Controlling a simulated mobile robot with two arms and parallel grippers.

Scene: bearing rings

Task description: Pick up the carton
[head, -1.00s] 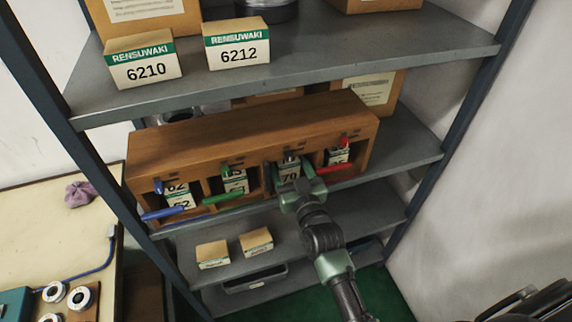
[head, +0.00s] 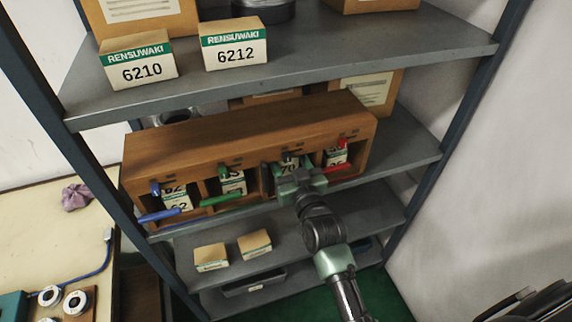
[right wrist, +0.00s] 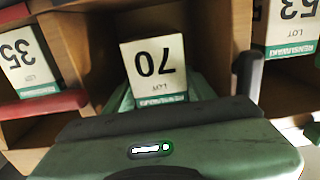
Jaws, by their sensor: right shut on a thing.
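The carton, white and tan with a green band and the number 70, sits in the third compartment from the left of the wooden rack (head: 240,130). It shows in the head view (head: 289,167) and upside down in the right wrist view (right wrist: 154,62). My right gripper (head: 293,175) reaches into that compartment from the front. It is shut on the carton's lower part, with green finger parts at both sides of its base in the right wrist view. The palm hides the fingertips. My left gripper is not in view.
Neighbouring compartments hold other cartons, numbered 35 (right wrist: 28,60) and 53 (right wrist: 292,28) in the right wrist view. A red lever (right wrist: 45,104) and a dark lever (right wrist: 248,72) stick out beside the opening. Two cartons (head: 255,243) lie on the shelf below.

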